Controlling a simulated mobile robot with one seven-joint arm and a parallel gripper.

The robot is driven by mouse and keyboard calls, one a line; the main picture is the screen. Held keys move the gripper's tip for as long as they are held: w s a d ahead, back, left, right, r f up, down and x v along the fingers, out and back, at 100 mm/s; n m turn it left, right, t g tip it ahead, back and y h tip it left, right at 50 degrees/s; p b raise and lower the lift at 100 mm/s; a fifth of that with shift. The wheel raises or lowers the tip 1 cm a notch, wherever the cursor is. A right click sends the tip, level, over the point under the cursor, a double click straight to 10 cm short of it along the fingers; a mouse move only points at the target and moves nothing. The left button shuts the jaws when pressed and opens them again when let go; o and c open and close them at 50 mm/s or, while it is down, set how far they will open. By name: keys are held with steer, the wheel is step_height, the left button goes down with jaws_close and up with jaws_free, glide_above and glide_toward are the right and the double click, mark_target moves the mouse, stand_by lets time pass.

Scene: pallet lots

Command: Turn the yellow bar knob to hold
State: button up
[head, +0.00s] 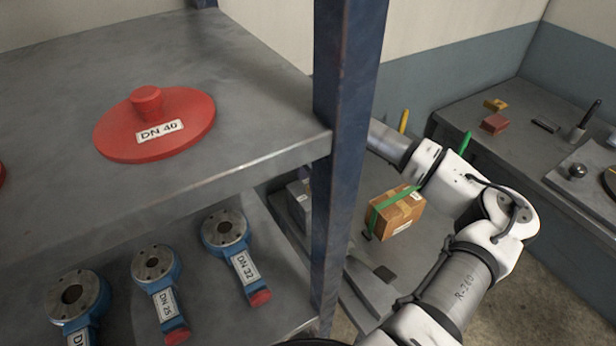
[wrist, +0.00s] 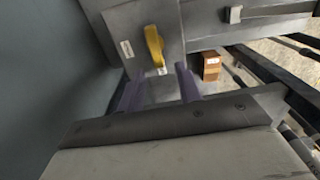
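The yellow bar knob (wrist: 154,45) sits on a grey panel (wrist: 178,50) in the wrist view. Its bar runs nearly up and down in the picture, its lower end a little to the right. One small white label (wrist: 127,49) is left of it and another (wrist: 162,71) is just by its lower end; I cannot read either. My gripper (wrist: 160,74) is open, its two dark fingers apart, with nothing seen between them but the panel. The knob appears just beyond the fingertips; I see no contact. In the head view my gripper and the knob are hidden behind the blue post.
The blue post (head: 345,130) stands close to my arm. A shelf holds a red DN 40 disc (head: 185,112); blue-handled flanged pieces (head: 228,240) lie below. A cardboard box with green strap (head: 397,212) is beneath my arm. A bench (head: 540,150) with small items is at right.

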steer(key=shift+f, duration=1.15)
jaws_close()
